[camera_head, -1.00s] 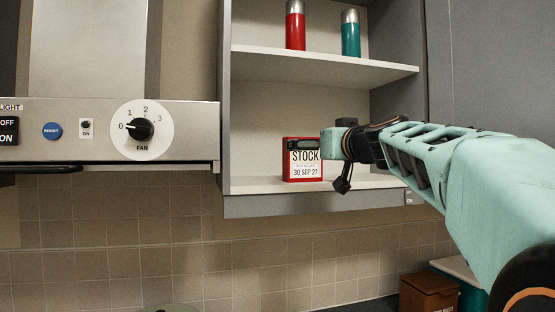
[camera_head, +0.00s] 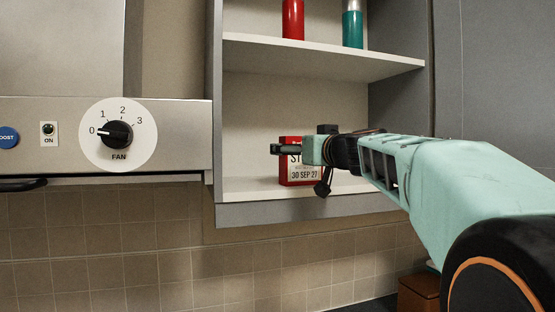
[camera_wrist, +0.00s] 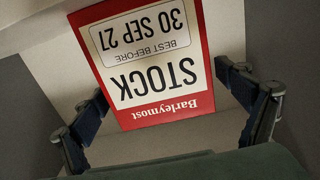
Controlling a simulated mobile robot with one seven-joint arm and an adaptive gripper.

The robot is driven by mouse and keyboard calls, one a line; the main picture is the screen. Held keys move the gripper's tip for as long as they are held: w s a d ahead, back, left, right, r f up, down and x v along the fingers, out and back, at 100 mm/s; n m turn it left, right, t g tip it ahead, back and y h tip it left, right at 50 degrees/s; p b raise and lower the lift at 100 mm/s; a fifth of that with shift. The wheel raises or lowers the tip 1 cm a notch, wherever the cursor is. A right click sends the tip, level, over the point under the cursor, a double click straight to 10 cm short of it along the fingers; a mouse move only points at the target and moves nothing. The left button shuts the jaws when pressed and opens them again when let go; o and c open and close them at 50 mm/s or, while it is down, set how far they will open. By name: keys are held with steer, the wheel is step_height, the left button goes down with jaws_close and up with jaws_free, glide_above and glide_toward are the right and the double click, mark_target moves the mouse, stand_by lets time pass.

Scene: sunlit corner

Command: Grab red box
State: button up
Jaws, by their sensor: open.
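The red box (camera_head: 285,169) with a white label stands upright on the lower shelf of the open cupboard in the head view. My gripper (camera_head: 277,149) is in front of the upper part of the box and hides some of its label. In the wrist view the box (camera_wrist: 184,108) appears upside down, with the words "STOCK" and "Barleymost" readable. The two fingers of my gripper (camera_wrist: 165,120) are spread wide on either side of the box's lower picture end. I cannot tell whether they reach past its front face.
The cupboard's lower shelf (camera_head: 240,190) is otherwise bare. A red canister (camera_head: 293,20) and a teal canister (camera_head: 352,28) stand on the upper shelf (camera_head: 320,58). A cooker hood with a fan knob (camera_head: 116,134) is at left.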

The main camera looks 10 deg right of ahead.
steer(key=shift+s, duration=0.15)
steer(key=shift+c, duration=0.7)
steer(key=c, duration=1.3)
steer(key=shift+r, duration=0.1)
steer(key=shift+c, duration=0.2)
steer(key=shift+r, duration=0.15)
